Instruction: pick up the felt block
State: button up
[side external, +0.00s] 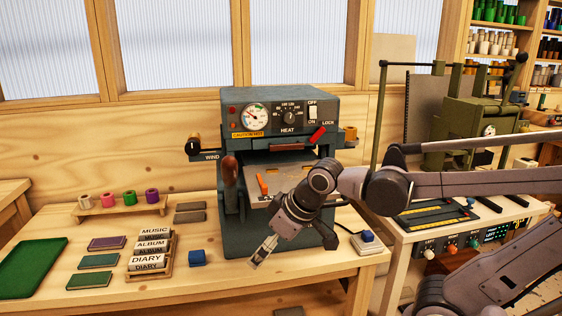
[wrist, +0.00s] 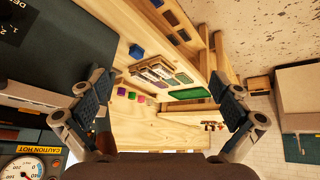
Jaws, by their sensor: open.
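A small blue block (side external: 197,257) sits on the wooden bench, right of the lettered plates; it looks like the felt block, though its material cannot be told. In the wrist view the blue block (wrist: 137,51) shows above and left of centre, beyond my fingers. My gripper (side external: 261,252) hangs in front of the press, to the right of the block and apart from it, tilted downward. In the wrist view my gripper (wrist: 158,82) has its two fingers wide apart with nothing between them.
The dark press (side external: 285,115) stands close behind my gripper. A rack of lettered plates (side external: 152,250), flat plates, a green tray (side external: 35,265) and foil rolls on a stand (side external: 118,205) lie left. Two grey slabs (side external: 190,212) lie behind the block. Bench before the block is clear.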

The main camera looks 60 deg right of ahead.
jog(key=s+f, duration=0.1)
jog(key=s+m, duration=0.1)
jog(key=shift+s+d+f+t, duration=0.15)
jog(key=shift+s+f+t, duration=0.15)
jog(key=shift+f, duration=0.1)
jog(key=shift+s+f, duration=0.25)
jog(key=shift+c, duration=1)
jog(key=shift+s+f, duration=0.1)
jog(key=shift+s, duration=0.05)
jog(key=shift+c, duration=1.3)
